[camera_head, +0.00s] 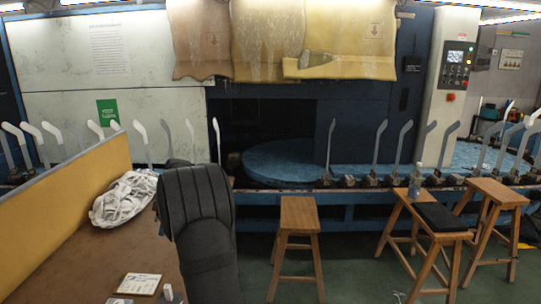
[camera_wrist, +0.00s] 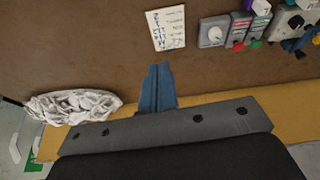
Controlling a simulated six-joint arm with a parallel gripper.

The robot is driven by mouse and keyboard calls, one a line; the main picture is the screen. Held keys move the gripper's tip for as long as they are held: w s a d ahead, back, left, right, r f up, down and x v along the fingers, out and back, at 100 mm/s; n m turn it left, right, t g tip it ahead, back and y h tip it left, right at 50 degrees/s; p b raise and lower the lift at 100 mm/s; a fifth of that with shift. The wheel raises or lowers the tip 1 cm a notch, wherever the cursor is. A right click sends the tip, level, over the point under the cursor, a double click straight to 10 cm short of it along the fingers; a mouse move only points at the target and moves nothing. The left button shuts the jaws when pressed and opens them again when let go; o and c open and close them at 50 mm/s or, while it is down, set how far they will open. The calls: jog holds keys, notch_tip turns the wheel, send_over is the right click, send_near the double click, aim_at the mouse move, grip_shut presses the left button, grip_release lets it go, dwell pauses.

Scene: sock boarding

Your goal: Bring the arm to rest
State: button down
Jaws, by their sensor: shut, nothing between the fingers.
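My gripper (camera_wrist: 157,88) shows in the wrist view as two blue fingers side by side, shut with nothing between them. They extend from a grey bar with dark bolts, over the brown table (camera_wrist: 95,60). A white cloth pile (camera_wrist: 75,107) lies to the left of the fingers, apart from them. A white written card (camera_wrist: 166,29) lies beyond the fingertips. I cannot make out the gripper in the head view. The cloth pile (camera_head: 122,199) and card (camera_head: 139,284) also show there on the table (camera_head: 75,255).
A yellow partition (camera_head: 70,205) borders the table. Boxes and a dial unit (camera_wrist: 212,32) sit at the wrist view's upper right. Wooden stools (camera_head: 298,215) stand before a machine with upright grey sock forms (camera_head: 376,145).

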jog(key=w+x, duration=0.1)
jog(key=x, duration=0.8)
jog(key=shift+m, duration=0.4)
jog(key=shift+v, duration=2.9)
jog(key=c, duration=2.1)
grip_release()
jog(key=shift+d, duration=0.15)
